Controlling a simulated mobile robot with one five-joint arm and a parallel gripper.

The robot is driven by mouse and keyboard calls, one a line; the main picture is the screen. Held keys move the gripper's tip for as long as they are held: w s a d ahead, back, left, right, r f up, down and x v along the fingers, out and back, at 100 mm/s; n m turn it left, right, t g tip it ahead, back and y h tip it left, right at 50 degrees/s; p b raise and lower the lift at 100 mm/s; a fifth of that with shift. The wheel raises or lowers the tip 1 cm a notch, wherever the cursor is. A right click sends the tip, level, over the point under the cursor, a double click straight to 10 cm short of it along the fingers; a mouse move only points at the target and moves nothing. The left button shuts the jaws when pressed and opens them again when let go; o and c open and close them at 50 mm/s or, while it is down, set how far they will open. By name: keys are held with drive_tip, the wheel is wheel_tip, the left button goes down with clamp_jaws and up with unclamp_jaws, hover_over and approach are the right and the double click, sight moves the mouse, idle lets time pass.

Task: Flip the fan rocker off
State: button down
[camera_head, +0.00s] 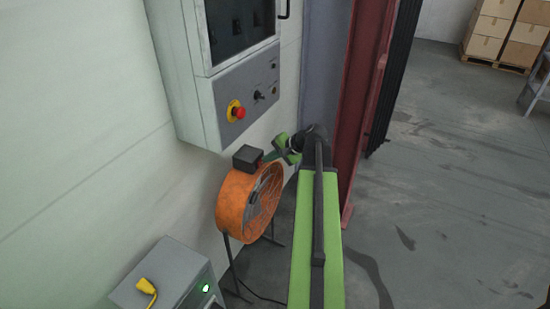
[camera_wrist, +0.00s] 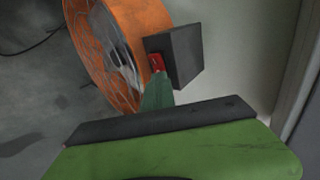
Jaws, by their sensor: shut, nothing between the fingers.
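The orange drum fan (camera_head: 240,203) stands on thin dark legs by the pale wall. A dark switch box (camera_head: 247,157) sits on top of its housing. In the wrist view the fan (camera_wrist: 133,27) is at the upper left and the dark box (camera_wrist: 178,55) is right of it. A small red rocker (camera_wrist: 157,62) shows on the box's side facing the fan's front. My gripper (camera_wrist: 157,88) is shut and empty, its green tip just below the red rocker in the picture. I cannot tell whether it touches. In the head view my gripper (camera_head: 272,156) is beside the box.
A control cabinet with a red emergency button (camera_head: 238,113) hangs on the wall above the fan. A grey box (camera_head: 172,275) with a yellow plug and a green light is at the lower left. A red steel column (camera_head: 365,100) stands right of my arm.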

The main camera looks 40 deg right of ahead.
drive_tip(key=shift+s+a, duration=0.25)
drive_tip(key=shift+a, duration=0.95)
drive_tip(key=shift+s+d+f, duration=0.1)
drive_tip(key=shift+s+d, duration=0.1)
drive_tip(key=shift+s, duration=0.05)
drive_tip(key=s+f+p+v, duration=0.1)
drive_tip(key=p+v, duration=0.6)
drive_tip(key=v, duration=0.6)
drive_tip(key=shift+s+d+f, duration=0.15)
drive_tip(key=shift+d+f, duration=0.2)
